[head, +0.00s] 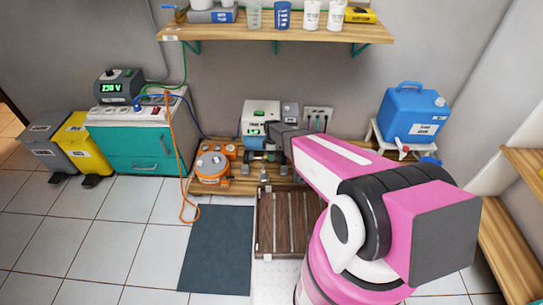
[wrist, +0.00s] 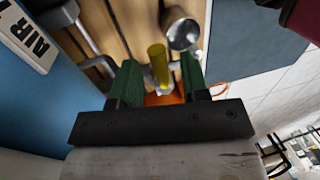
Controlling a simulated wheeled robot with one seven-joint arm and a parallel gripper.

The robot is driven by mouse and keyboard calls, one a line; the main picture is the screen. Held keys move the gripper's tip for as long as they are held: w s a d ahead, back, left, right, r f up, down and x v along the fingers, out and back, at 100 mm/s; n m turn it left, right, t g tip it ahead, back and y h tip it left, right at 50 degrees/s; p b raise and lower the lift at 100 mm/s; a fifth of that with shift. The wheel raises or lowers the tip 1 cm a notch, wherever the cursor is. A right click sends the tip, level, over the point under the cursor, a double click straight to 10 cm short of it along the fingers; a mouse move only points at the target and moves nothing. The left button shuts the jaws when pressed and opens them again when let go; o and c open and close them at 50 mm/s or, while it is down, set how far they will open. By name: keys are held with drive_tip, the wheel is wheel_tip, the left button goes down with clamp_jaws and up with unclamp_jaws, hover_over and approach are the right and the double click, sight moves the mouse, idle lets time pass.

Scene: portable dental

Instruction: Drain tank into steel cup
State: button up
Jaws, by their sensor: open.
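My gripper (wrist: 159,75) is open, with its two green fingers on either side of a yellow lever-like piece (wrist: 158,62). Gaps show between the fingers and this piece; I cannot tell whether either touches it. A round shiny metal thing, which looks like the steel cup (wrist: 182,33), is just beyond the right finger. A blue surface lettered "AIR" (wrist: 30,40), perhaps the tank, fills the left of the wrist view. In the head view my gripper (head: 270,154) is low in front of the equipment by the wall, and my arm hides part of that area.
An orange unit (head: 212,168) stands on the low wooden board, left of my gripper. A brown slatted platform (head: 282,225) and a dark mat (head: 217,248) lie in front. An orange cable (head: 178,160) hangs by the teal cabinet (head: 137,147). A blue canister (head: 412,115) stands right.

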sight(264, 161)
clamp_jaws()
drive_tip(key=shift+s+m, duration=0.1)
drive_tip(key=shift+m, duration=0.2)
drive_tip(key=shift+s+a+m+t+y, duration=0.35)
drive_tip(key=shift+s+a+m, duration=0.35)
drive_tip(key=shift+m, duration=2.2)
drive_tip(key=shift+s+a+m+t+y, duration=0.4)
drive_tip(key=shift+s+a+m, duration=0.3)
drive_tip(key=shift+m, duration=2.2)
drive_tip(key=shift+s+a+m+t+y, duration=0.35)
drive_tip(key=shift+s+a+m, duration=0.35)
drive_tip(key=shift+m, duration=2.2)
